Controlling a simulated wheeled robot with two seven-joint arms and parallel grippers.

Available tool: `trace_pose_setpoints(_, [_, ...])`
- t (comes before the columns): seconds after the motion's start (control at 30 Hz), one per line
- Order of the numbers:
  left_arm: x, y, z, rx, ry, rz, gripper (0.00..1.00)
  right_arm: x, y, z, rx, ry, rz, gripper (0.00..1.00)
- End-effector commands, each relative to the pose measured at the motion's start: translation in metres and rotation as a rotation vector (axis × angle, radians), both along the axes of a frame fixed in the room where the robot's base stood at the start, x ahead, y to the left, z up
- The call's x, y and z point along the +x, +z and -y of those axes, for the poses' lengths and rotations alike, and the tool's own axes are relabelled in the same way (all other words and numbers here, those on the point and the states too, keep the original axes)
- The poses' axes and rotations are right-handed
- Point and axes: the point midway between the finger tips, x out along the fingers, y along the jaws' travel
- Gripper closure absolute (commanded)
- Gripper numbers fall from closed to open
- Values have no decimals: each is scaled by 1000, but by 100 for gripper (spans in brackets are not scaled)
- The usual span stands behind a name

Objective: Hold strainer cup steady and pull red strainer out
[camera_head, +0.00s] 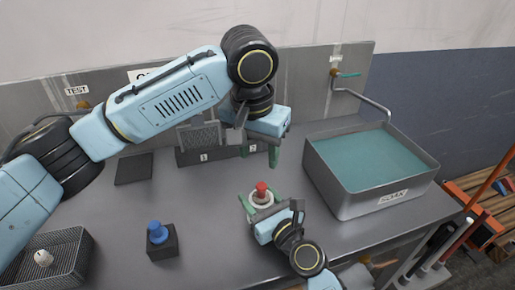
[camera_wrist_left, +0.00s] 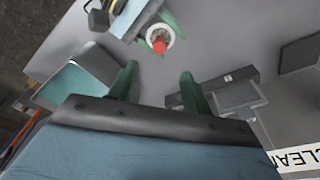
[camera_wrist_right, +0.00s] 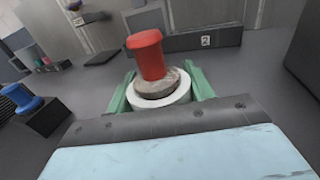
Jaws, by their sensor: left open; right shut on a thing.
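The red strainer (camera_wrist_right: 148,55) stands upright in the white strainer cup (camera_wrist_right: 162,103), with a grey-brown disc below its red handle. In the head view the red handle (camera_head: 262,189) and cup (camera_head: 256,202) are on the table, right of the middle. My right gripper (camera_head: 263,200) is shut on the cup, its green fingers on either side of it. My left gripper (camera_head: 258,153) is open and empty, above and behind the cup. In the left wrist view the red top (camera_wrist_left: 159,44) shows beyond the open green fingers (camera_wrist_left: 157,80), apart from them.
A soak basin (camera_head: 335,190) of teal liquid stands at the right. A blue-handled piece (camera_head: 157,233) sits in a dark block (camera_head: 163,250) at the left front, near a wire basket (camera_head: 75,262). Numbered holders (camera_head: 200,157) stand at the back. The table between block and cup is clear.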

Motion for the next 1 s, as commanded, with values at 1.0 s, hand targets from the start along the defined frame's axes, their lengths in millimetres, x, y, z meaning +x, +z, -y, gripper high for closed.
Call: trace_pose_setpoints(1.0, [15, -116, 8, -1, 1, -1, 51, 0, -1, 0, -2, 0, -1, 74])
